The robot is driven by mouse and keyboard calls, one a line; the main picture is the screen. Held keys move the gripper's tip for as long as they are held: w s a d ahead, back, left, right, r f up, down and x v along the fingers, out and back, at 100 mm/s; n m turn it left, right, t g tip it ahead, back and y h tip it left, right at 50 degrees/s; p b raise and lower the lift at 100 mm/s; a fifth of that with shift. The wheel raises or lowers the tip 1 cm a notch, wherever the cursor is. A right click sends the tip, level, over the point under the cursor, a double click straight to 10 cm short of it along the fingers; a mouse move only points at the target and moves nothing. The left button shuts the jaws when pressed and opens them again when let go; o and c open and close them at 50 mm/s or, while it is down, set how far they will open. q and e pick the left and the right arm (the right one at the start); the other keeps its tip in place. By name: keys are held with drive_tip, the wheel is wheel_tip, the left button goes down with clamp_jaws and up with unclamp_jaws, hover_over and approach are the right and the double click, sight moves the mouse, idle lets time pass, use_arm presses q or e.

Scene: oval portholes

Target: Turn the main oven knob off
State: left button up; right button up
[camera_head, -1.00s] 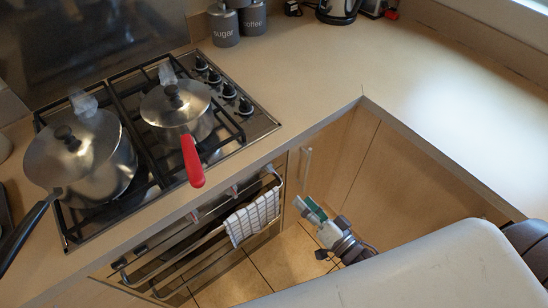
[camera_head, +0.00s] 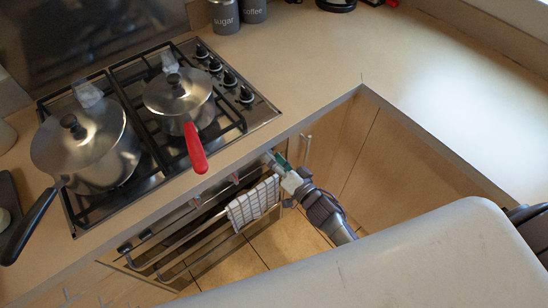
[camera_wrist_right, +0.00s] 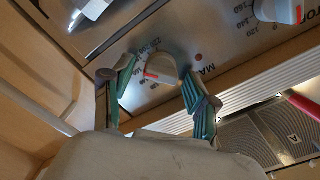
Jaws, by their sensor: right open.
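The main oven knob (camera_wrist_right: 152,67) is a pale round knob with a red mark, on the steel oven panel beside partly visible lettering that starts "MA". Numbers are printed around it. My right gripper (camera_wrist_right: 156,74) is open, with one green-padded finger on each side of the knob; I cannot tell whether they touch it. In the head view my right gripper (camera_head: 277,161) is at the right end of the oven front, below the counter edge, and that knob cannot be made out there. My left gripper is not in view.
A second knob (camera_wrist_right: 279,10) sits farther along the panel. A checked towel (camera_head: 253,202) hangs on the oven rail left of my gripper. Above, the hob (camera_head: 262,113) holds a large pot (camera_head: 88,155) and a small red-handled pan (camera_head: 179,97). Cupboard doors (camera_head: 385,165) stand to the right.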

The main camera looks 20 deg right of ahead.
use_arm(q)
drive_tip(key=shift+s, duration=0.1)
use_arm(e)
drive_tip(key=shift+c, duration=0.5)
clamp_jaws()
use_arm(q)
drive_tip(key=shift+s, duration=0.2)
